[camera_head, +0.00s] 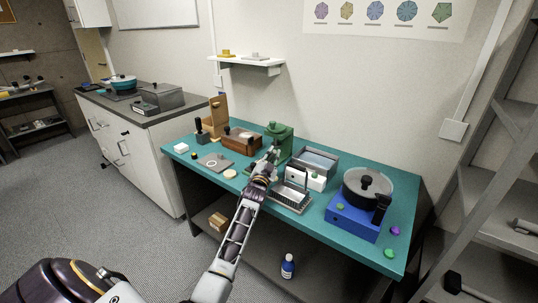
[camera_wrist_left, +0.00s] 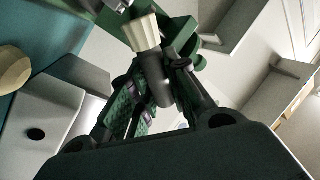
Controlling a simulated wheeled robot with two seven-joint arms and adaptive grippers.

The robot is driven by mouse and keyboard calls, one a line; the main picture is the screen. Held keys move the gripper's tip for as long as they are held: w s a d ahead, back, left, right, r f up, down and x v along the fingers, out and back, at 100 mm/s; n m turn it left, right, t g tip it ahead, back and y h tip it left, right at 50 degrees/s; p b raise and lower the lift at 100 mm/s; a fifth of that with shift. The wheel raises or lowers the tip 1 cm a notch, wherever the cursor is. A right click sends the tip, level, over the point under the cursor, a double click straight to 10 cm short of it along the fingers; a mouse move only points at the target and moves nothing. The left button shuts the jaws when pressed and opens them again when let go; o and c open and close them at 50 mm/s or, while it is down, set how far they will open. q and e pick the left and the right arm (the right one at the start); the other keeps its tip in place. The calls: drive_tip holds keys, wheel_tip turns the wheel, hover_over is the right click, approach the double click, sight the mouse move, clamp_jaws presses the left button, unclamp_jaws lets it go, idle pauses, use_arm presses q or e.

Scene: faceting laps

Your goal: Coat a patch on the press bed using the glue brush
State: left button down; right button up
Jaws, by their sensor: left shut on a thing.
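The glue brush shows in the left wrist view, with a cream bristle head (camera_wrist_left: 143,34) and a dark grey handle (camera_wrist_left: 156,80). My left gripper (camera_wrist_left: 158,72) is shut around the handle, and the bristles stick out beyond the fingers. The green press (camera_head: 281,136) stands near the back of the teal bench in the head view; green parts of it (camera_wrist_left: 180,28) show behind the bristles in the wrist view. My left gripper (camera_head: 271,158) is just in front of the press and hides part of it. I cannot tell whether the bristles touch the press bed. My right gripper is out of view.
A brown wooden box (camera_head: 242,141) is left of the press. A grey-white tub (camera_head: 316,160) and a dark grate tray (camera_head: 290,200) are close on the right, and a blue lap machine (camera_head: 352,218) is further right.

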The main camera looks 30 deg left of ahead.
use_arm(q)
drive_tip(key=shift+d, duration=0.25)
drive_tip(key=shift+r+p, duration=2.6)
drive_tip(key=shift+r, duration=0.45)
drive_tip(key=shift+r+p, duration=1.45)
drive_tip(key=shift+r, duration=0.05)
drive_tip(key=shift+f, duration=0.1)
